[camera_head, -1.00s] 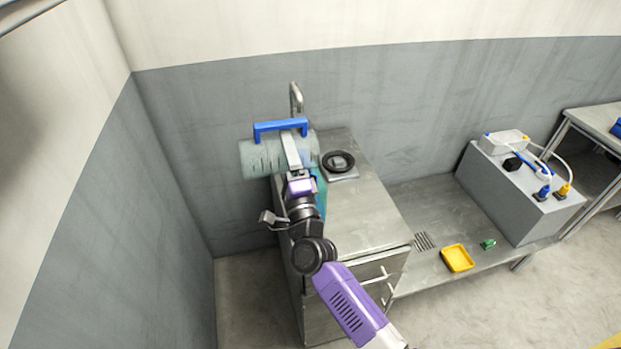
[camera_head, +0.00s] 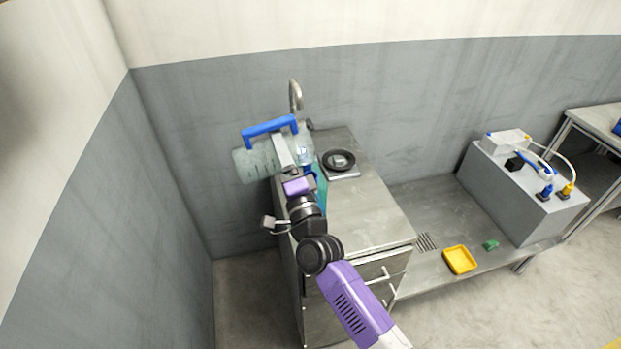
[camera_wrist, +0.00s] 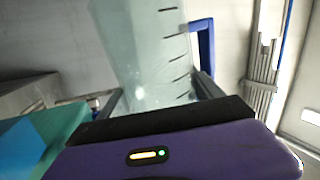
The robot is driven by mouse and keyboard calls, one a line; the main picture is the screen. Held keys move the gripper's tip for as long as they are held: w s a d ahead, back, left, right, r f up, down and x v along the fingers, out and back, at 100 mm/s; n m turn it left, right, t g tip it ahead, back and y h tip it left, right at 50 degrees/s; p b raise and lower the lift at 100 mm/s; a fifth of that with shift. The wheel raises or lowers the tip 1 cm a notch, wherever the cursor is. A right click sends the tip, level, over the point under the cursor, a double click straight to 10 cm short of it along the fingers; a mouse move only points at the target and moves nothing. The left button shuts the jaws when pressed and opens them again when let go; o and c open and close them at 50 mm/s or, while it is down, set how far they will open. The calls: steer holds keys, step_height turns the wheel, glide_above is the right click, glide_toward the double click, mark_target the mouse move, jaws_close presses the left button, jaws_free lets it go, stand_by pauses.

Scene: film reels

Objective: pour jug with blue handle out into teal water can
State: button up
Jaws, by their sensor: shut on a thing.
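My gripper (camera_head: 287,158) is shut on the jug's body. The teal water can (camera_head: 322,188) stands on the counter, mostly hidden behind my arm; its teal and blue side (camera_wrist: 45,135) shows at the lower left of the wrist view. Whether liquid is flowing cannot be told.
A metal counter (camera_head: 365,215) has a black round dish on a scale (camera_head: 340,162) right of the can and a tap (camera_head: 296,95) behind. A low metal bench with a yellow tray (camera_head: 460,260) and a green item (camera_head: 491,245) is at right. A wall is close at left.

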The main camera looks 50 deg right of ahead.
mark_target(285, 136)
steer(key=shift+w+a+f+n+y+b, duration=0.1)
steer(key=shift+a+f+n+y+b, duration=0.2)
steer(key=shift+n+b, duration=0.55)
steer(key=shift+w+a+f+n+y+b, duration=0.1)
steer(key=shift+f+n+y+b, duration=0.1)
steer(key=shift+n+y+b, duration=0.45)
steer(key=shift+w+a+f+n+y+b, duration=0.15)
steer(key=shift+f+n+b, duration=0.1)
steer(key=shift+n+b, duration=0.7)
steer(key=shift+w+a+f+n+t+y+b, duration=0.15)
steer(key=shift+n+y+b, duration=0.1)
steer(key=shift+n+b, duration=0.5)
steer(key=shift+s+a+f+n+t+y+b, duration=0.1)
steer(key=shift+n+y+b, duration=0.25)
steer(key=shift+b, duration=0.75)
steer(key=shift+w+a+f+n+t+y+b, duration=0.1)
steer(key=shift+f+n+y+b, duration=0.1)
steer(key=shift+n+b, duration=0.6)
steer(key=shift+d+r+n+y+b, duration=0.1)
steer(key=shift+r+n+y+b, duration=0.4)
steer(key=shift+b, duration=0.55)
steer(key=shift+r+n+y+b, duration=0.3)
steer(key=shift+r+n, duration=0.25)
steer(key=shift+n, duration=0.4)
steer(key=shift+d+r+n+g+y+p, duration=0.15)
steer(key=shift+r+n+g+y+p, duration=0.45)
steer(key=shift+r+n, duration=0.7)
steer(key=shift+f, duration=0.25)
steer(key=shift+n, duration=0.3)
